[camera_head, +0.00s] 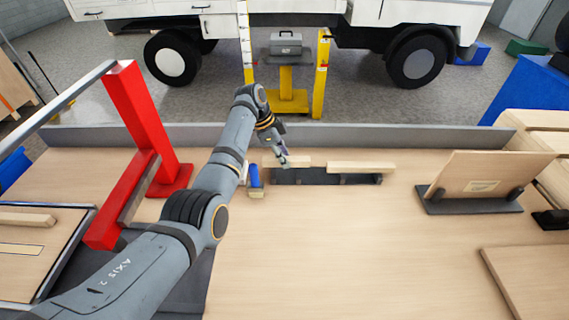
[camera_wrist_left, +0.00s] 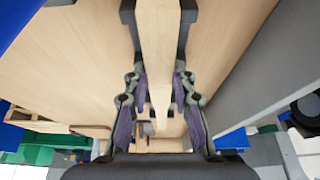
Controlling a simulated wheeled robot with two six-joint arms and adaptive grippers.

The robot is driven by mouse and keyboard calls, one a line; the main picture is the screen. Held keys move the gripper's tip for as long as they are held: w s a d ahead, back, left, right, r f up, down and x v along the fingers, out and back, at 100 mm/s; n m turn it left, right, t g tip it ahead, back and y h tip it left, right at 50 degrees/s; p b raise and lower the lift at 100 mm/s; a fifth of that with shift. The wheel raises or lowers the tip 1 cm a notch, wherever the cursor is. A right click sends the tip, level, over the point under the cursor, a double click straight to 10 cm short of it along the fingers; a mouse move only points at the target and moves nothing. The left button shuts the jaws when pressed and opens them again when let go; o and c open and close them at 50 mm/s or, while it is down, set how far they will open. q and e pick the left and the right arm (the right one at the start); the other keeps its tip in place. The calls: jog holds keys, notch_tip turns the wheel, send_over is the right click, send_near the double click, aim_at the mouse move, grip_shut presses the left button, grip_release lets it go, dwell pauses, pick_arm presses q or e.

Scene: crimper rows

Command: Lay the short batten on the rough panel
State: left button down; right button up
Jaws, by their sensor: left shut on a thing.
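A short pale wooden batten (camera_head: 298,161) is at the left end of a dark rack (camera_head: 318,177) in the middle of the bench. My left gripper (camera_head: 284,160) is at this batten, its fingers shut on it. In the left wrist view the batten (camera_wrist_left: 158,45) runs between the two fingers of my left gripper (camera_wrist_left: 158,105). I cannot tell whether it is clear of the rack. A pale panel (camera_head: 22,252) lies flat in a dark-edged frame at the far left; another panel (camera_head: 530,280) lies at the lower right. I cannot tell which is rough. My right gripper is out of view.
A longer batten (camera_head: 361,167) rests on the rack's right part. A blue-handled tool (camera_head: 254,177) stands left of the rack. A panel (camera_head: 485,172) leans upright in a dark stand at the right. A red post (camera_head: 140,115) rises at the left. The bench's front middle is clear.

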pick_arm(q)
notch_tip(320, 180, up, 8)
jog(key=shift+f+b, duration=0.15)
jog(key=shift+b, duration=0.3)
